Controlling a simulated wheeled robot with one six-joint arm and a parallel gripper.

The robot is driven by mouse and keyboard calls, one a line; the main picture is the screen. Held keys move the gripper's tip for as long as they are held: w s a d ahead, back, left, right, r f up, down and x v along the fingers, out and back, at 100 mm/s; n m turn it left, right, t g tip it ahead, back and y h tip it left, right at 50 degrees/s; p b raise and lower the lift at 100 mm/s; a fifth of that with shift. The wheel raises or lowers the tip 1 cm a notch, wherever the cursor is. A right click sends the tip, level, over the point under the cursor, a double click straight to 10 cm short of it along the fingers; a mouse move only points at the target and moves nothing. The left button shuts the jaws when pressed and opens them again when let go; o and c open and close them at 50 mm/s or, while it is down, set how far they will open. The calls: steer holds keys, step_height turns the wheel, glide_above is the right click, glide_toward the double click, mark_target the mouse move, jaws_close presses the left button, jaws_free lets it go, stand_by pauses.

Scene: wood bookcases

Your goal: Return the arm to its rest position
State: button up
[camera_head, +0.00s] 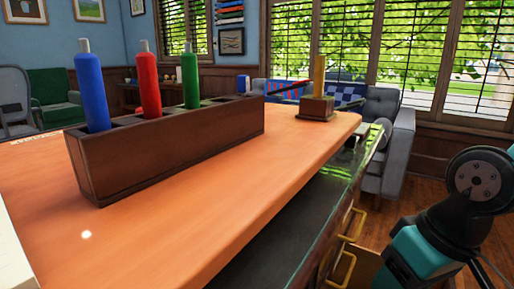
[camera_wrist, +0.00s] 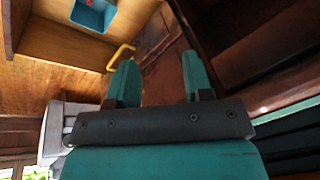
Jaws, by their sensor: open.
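My gripper (camera_wrist: 157,70) shows in the wrist view with two teal fingers spread apart and nothing between them. Part of my arm (camera_head: 455,220), teal with a dark round joint, is at the lower right of the head view, beside the wooden counter (camera_head: 215,190). The gripper's fingers cannot be made out in the head view.
A dark wooden holder (camera_head: 175,150) on the counter bears a blue bottle (camera_head: 91,92), a red bottle (camera_head: 148,82) and a green bottle (camera_head: 190,78). In the wrist view, an open drawer (camera_wrist: 65,45) with a yellow handle (camera_wrist: 121,55) contains a blue box (camera_wrist: 94,14).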

steer(key=s+a+r+n+g+y, duration=0.1)
steer(key=s+a+r+n+g, duration=0.1)
steer(key=s+a+r+n, duration=0.25)
step_height(320, 180, up, 34)
steer(key=s+m+p, duration=0.1)
steer(key=p, duration=3.4)
steer(key=shift+s, duration=0.1)
